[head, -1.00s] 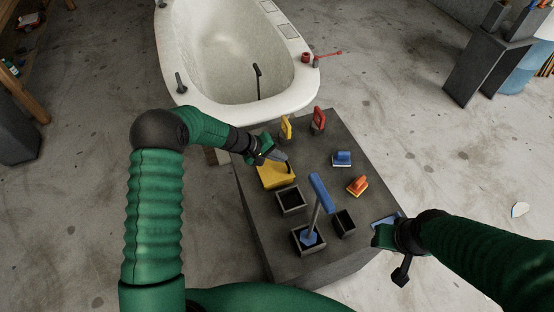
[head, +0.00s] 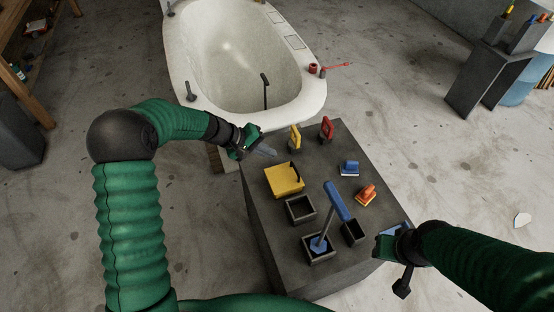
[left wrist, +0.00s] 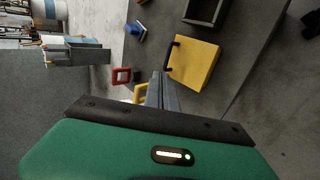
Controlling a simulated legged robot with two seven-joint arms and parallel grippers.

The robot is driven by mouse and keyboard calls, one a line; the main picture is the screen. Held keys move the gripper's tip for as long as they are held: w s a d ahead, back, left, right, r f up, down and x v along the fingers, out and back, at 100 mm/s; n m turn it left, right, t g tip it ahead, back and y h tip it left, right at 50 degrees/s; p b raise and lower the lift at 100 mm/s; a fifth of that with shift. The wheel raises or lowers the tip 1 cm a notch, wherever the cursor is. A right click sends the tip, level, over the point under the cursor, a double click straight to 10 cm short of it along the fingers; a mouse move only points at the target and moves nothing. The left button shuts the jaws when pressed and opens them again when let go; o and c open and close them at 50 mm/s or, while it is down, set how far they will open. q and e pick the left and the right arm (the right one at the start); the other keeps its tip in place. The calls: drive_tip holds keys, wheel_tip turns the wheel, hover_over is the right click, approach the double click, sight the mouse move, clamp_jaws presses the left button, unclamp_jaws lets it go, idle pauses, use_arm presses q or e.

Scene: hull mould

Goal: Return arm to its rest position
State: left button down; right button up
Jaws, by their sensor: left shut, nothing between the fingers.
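My left gripper (head: 262,149) is shut and empty. It hangs above the far left edge of the dark grey table (head: 330,264), up and left of the yellow box (head: 284,180) with a dark handle. In the left wrist view its closed fingers (left wrist: 161,90) point toward the table, with the yellow box (left wrist: 193,63) beside their tips. My right gripper (head: 388,246) is low at the table's right edge, by a blue flat piece; its fingers do not show clearly enough to tell open from shut.
A white hull mould (head: 306,108) stands behind the table. Yellow (head: 295,138) and red (head: 327,128) handled tools, a blue (head: 349,169) and an orange (head: 366,195) block tool, and dark open boxes (head: 300,209) are on the table. A blue-handled tool (head: 337,201) stands in one box.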

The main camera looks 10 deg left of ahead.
use_arm(q)
drive_tip(key=s+a+r+m+g+y, duration=0.1)
drive_tip(key=s+m+y, duration=0.2)
drive_tip(key=s, duration=0.9)
drive_tip(key=s+a+r+m+g+y, duration=0.1)
drive_tip(key=s+m+y, duration=0.2)
drive_tip(key=s, duration=1)
drive_tip(key=shift+s+a+r+m+y, duration=0.25)
drive_tip(key=shift+r+m+y, duration=0.15)
drive_tip(key=shift+y, duration=0.2)
use_arm(e)
drive_tip(key=shift+d+f, duration=0.1)
drive_tip(key=shift+d, duration=0.4)
use_arm(q)
drive_tip(key=shift+d, duration=0.15)
use_arm(e)
drive_tip(key=shift+w+d, duration=0.1)
drive_tip(key=shift+d, duration=0.05)
